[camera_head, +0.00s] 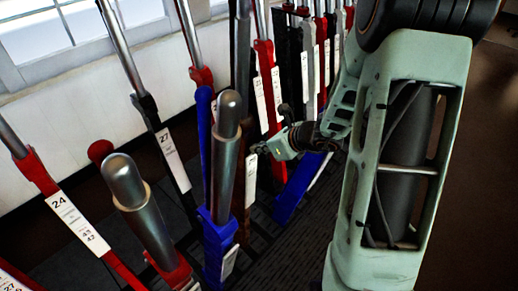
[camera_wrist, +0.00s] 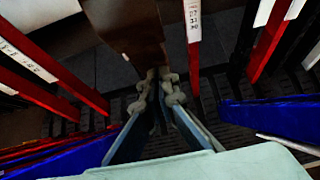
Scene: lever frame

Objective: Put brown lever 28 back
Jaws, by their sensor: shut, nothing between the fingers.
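A brown lever (camera_head: 243,208) stands just behind the tall blue lever in the head view, with a white label facing right; its number cannot be read here. In the wrist view, a broad brown surface (camera_wrist: 125,35), apparently the same lever, fills the top centre just beyond the fingertips. My gripper (camera_head: 259,148) is beside the brown lever's label in the head view, to its right. In the wrist view my gripper (camera_wrist: 161,80) has its fingertips together with nothing between them, at the lower edge of the brown surface. Whether they touch it cannot be told.
A blue lever (camera_head: 220,240) with a steel handle stands close in front. Black lever 27 (camera_head: 167,145) and red lever 24 (camera_head: 68,212) are to the left. Another blue lever (camera_head: 298,190) leans right of my gripper. More red levers stand behind. Dark ribbed floor plates lie between.

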